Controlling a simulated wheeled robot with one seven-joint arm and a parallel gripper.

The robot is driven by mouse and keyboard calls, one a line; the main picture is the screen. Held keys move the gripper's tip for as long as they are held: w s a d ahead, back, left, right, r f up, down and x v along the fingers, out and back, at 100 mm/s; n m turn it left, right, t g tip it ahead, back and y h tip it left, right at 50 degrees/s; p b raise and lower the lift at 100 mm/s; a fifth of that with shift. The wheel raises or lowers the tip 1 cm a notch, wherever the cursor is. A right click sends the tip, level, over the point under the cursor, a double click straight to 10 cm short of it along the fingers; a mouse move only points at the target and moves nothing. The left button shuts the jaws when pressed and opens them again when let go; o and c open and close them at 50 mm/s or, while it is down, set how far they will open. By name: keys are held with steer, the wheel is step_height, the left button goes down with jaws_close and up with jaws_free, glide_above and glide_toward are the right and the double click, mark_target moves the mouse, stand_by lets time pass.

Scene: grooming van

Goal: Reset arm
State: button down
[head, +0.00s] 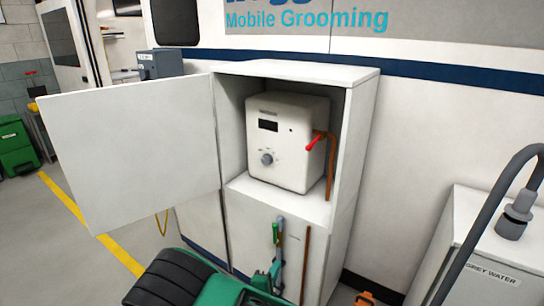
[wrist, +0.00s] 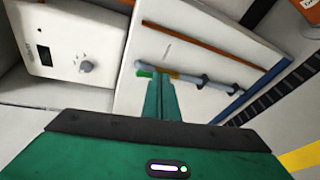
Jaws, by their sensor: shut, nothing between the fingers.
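My gripper (head: 275,268) is low in front of the white cabinet (head: 362,120), near the grey pipe with a green handle (head: 276,234) on its lower front. In the wrist view the green fingers (wrist: 160,88) are together with nothing held, and their tips overlap the grey pipe (wrist: 190,77). I cannot tell whether they touch it. My green and black arm fills the bottom of the head view. The cabinet's upper door (head: 135,150) stands wide open to the left. Inside sits a white heater box (head: 285,140) with a dark display, a knob and a red-handled valve (head: 314,142).
A copper pipe (head: 305,262) runs down the cabinet's lower front. At right stands a white grey-water tank (head: 470,235) with a thick grey hose (head: 480,215). An orange object (head: 365,298) lies on the floor. Open floor with a yellow line (head: 120,254) is at left.

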steer(key=w+d+r+m+g+h, duration=0.1)
steer(key=d+r+m+g+h, duration=0.25)
steer(key=d, duration=0.55)
steer(key=w+d+r+m+g+h, duration=0.1)
steer(key=d+r+m+g, duration=0.2)
steer(key=d+r+m, duration=0.45)
steer(key=s+d+r+m+g, duration=0.2)
steer(key=s+d+r+g, duration=0.1)
steer(key=d, duration=0.4)
steer(key=s+d+r+m+g, duration=0.1)
steer(key=s+d+r+g, duration=0.15)
steer(key=d, duration=0.55)
steer(key=s+d+r+m+g+y, duration=0.25)
steer(key=s+d+r+m, duration=0.2)
steer(key=s, duration=0.55)
steer(key=s+d+r+m+g+y, duration=0.1)
steer(key=s+d+r+m+y, duration=0.3)
steer(key=s, duration=0.6)
steer(key=s+r+y, duration=0.3)
steer(key=s+r, duration=0.2)
steer(key=s, duration=0.5)
steer(key=shift+a+t, duration=0.25)
steer(key=shift+t, duration=0.2)
steer(key=shift+s, duration=0.1)
